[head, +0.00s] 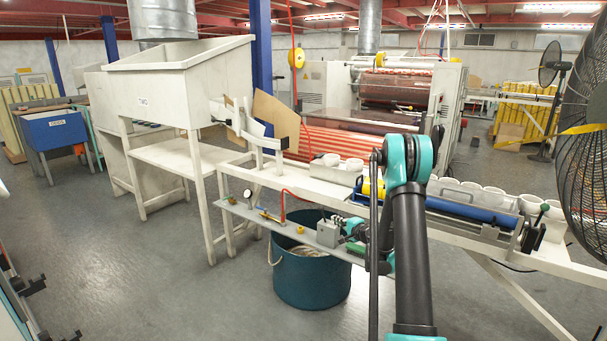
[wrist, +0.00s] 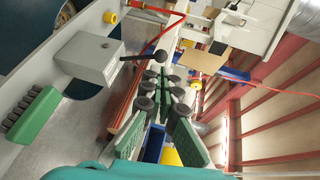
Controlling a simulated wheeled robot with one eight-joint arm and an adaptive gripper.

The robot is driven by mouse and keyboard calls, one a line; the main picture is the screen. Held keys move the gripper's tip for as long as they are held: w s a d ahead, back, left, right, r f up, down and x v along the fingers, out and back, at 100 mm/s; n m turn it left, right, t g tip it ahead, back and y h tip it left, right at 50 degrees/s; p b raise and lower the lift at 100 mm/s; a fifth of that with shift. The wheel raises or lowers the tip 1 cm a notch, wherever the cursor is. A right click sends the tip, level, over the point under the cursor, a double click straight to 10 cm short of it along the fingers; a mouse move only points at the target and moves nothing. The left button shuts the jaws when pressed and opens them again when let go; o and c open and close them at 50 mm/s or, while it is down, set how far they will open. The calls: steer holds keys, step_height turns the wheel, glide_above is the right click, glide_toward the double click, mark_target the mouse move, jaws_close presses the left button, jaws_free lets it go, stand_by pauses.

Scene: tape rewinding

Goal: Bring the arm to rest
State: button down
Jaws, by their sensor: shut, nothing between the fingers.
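My arm (head: 408,215), black with teal joints, rises in front of the white work table in the head view. It bends at the top and comes down toward the low shelf. My gripper (wrist: 164,84) shows in the wrist view with its green and black fingers brought together and nothing held. In the head view the gripper is small and partly hidden near the grey box (head: 328,233). The grey box also shows in the wrist view (wrist: 88,60), left of the fingers and apart from them in that picture.
A blue roller (head: 460,209) and several white cups (head: 487,199) lie on the table (head: 540,262) at right. A teal bucket (head: 312,275) stands below the shelf (head: 258,217). A green block (wrist: 32,115) is at left in the wrist view. A large fan (head: 588,150) stands far right.

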steer(key=s+a+r+n+g+h, duration=0.1)
steer(key=s+a+r+n+g, duration=0.25)
steer(key=s, duration=0.65)
steer(key=s+a+r+n+g+h, duration=0.15)
steer(key=s+r+n, duration=0.25)
steer(key=s, duration=0.6)
steer(key=s+d+f+n+g+h, duration=0.1)
steer(key=s+d, duration=0.1)
steer(key=s, duration=0.7)
steer(key=s+d+f+n+g+h, duration=0.2)
steer(key=s, duration=0.8)
steer(key=s+d+f+n+g+h, duration=0.1)
steer(key=s+d+n+h, duration=0.1)
steer(key=s, duration=0.7)
steer(key=shift+s+d+f+g, duration=0.3)
steer(key=shift+s+d+g, duration=0.1)
steer(key=shift+d, duration=0.15)
steer(key=shift+w, duration=0.15)
